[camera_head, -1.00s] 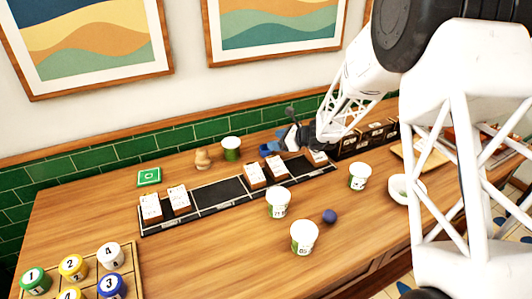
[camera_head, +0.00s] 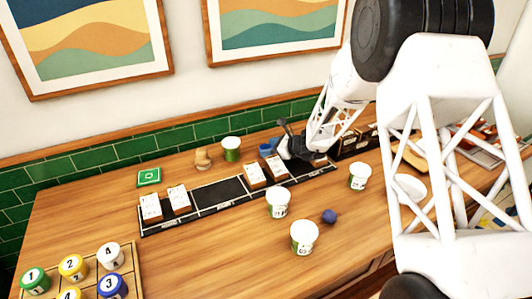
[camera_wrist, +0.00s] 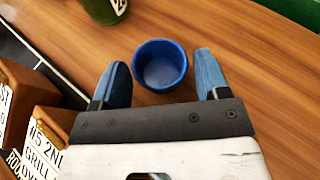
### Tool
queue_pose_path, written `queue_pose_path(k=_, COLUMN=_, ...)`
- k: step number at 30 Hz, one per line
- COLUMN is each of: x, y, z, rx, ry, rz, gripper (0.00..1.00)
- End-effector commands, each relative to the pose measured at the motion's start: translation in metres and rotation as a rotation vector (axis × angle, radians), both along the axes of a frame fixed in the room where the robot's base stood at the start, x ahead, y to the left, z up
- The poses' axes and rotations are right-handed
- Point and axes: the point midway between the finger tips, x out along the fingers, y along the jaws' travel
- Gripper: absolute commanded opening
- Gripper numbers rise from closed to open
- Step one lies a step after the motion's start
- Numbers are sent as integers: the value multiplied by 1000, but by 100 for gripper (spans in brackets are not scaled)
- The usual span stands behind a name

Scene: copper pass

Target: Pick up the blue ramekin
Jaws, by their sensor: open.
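The blue ramekin (camera_wrist: 160,68) is a small round open cup, upright on the wooden table in the wrist view. My gripper (camera_wrist: 161,64) is open, with one blue-tipped finger on each side of the ramekin and a gap on both sides. Neither finger appears to touch it, and I cannot tell how far the tips are above the table. In the head view a small blue patch, probably the ramekin (camera_head: 266,148), shows beside my dark gripper near the green-tiled back wall, partly hidden.
Card boxes (camera_head: 276,166) stand in a black rack (camera_head: 222,197) close to my gripper. A green-and-white cup (camera_head: 231,149) is to its left. More cups (camera_head: 304,237) and a small dark blue object (camera_head: 330,216) are in front.

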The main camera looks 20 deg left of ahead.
Motion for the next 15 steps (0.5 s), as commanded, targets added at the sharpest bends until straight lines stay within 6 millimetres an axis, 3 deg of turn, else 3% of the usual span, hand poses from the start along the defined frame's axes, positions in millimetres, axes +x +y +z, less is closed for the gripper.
queue_pose_path(k=13, x=0, y=0, z=0, rx=0, ry=0, rz=0, gripper=69)
queue_pose_path(k=15, x=0, y=0, z=0, rx=0, ry=0, rz=0, gripper=61)
